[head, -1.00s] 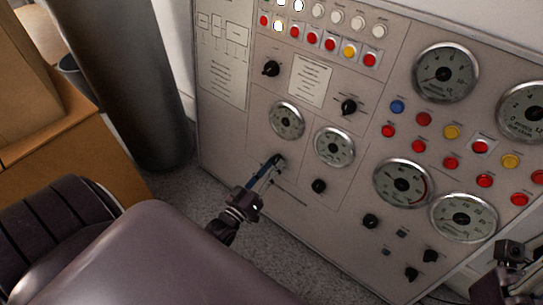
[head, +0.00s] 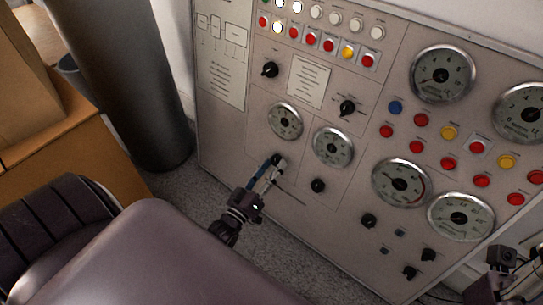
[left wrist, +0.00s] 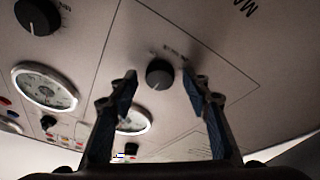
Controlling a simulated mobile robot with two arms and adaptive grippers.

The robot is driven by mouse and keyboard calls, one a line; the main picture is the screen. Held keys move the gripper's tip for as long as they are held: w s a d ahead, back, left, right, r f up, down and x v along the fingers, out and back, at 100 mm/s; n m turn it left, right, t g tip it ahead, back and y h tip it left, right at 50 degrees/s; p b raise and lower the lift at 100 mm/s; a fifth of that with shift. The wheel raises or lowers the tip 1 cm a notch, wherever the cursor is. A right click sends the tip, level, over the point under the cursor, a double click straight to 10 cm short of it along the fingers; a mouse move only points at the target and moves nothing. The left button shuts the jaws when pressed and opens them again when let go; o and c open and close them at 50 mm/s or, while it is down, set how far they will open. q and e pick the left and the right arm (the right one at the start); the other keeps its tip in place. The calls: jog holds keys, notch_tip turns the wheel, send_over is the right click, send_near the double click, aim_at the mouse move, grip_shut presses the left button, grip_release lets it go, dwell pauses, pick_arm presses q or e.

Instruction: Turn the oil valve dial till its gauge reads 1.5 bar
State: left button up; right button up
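A small dark dial (head: 277,160) sits on the grey panel below the left small gauge (head: 285,120). In the left wrist view the dial (left wrist: 159,75) lies between my fingertips, with a gap on each side. My left gripper (head: 267,173) is open at this dial; its fingers (left wrist: 161,84) have blue inner pads. The fingertips partly cover the dial in the head view. I cannot read the dial's label or the gauge's value. Part of what looks like my right gripper (head: 502,268) shows at the lower right; its fingers are not clear.
The panel (head: 222,140) carries other gauges (head: 333,147), several knobs (head: 318,185) and coloured buttons (head: 396,107). A dark cylinder (head: 135,90) stands left of the panel beside cardboard boxes (head: 50,145). Speckled floor (head: 270,250) is free below the panel.

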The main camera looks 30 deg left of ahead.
pick_arm(q)
jog(key=s+f, duration=0.1)
jog(key=s, duration=1.1)
jog(key=shift+d, duration=0.15)
jog(key=shift+w, duration=0.1)
